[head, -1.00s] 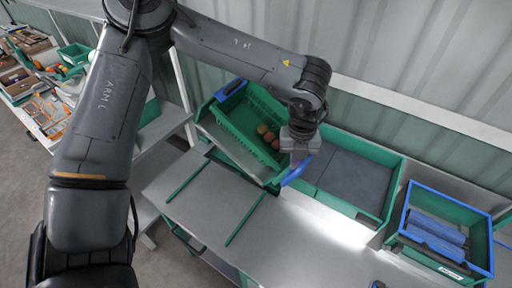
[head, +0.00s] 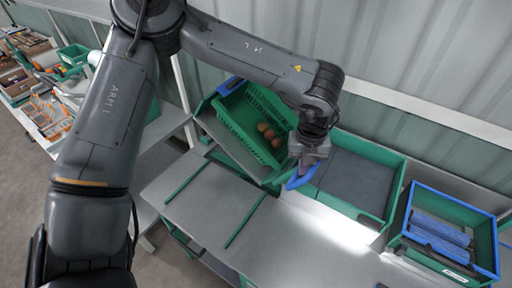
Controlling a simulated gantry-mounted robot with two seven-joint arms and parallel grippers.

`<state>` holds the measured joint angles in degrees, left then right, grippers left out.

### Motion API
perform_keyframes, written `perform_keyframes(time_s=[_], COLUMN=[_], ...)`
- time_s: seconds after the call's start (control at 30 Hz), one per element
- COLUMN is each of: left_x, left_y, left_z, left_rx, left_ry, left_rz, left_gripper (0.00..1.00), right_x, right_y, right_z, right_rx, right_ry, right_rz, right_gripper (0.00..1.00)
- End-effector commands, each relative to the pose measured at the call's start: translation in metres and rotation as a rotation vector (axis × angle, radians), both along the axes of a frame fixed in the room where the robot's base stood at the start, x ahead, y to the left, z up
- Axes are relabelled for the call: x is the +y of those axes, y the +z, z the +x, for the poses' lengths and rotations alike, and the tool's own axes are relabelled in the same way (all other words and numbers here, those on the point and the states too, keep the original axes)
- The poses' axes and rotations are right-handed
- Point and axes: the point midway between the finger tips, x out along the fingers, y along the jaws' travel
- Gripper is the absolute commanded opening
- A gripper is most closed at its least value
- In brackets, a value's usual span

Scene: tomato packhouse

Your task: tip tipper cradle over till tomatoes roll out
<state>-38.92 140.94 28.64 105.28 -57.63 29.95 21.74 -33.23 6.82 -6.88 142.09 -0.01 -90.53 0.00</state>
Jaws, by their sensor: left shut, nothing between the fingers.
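The tipper cradle is tilted, and a green crate (head: 226,112) sits in it. Several red-orange tomatoes (head: 270,136) lie together inside the crate towards its right end. A blue handle (head: 302,175) shows at the cradle's lower right. My left gripper (head: 304,162) is at this handle, fingers shut with nothing held between them; whether they touch the handle is hard to tell. A green-walled tray with a dark grey padded floor (head: 355,182) is just right of the cradle and holds no tomatoes. My right gripper is out of view.
A blue-rimmed green crate (head: 487,240) with blue contents stands at the right. Two green rails (head: 245,221) lie on the grey bench (head: 210,208). Shelves with tools and boxes (head: 45,105) stand at the far left. A corrugated wall closes the back.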

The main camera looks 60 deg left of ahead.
Motion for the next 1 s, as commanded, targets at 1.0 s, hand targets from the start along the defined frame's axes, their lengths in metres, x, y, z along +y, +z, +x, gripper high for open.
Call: perform_keyframes(time_s=[1.0], left_x=[-0.032], left_y=[-0.021], left_z=[0.017], left_rx=[-0.004], left_ry=[-0.005], left_rz=[-0.005], left_gripper=[0.00], right_x=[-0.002], right_y=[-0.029], right_z=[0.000], right_rx=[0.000], right_ry=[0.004], right_rz=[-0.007], right_gripper=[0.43])
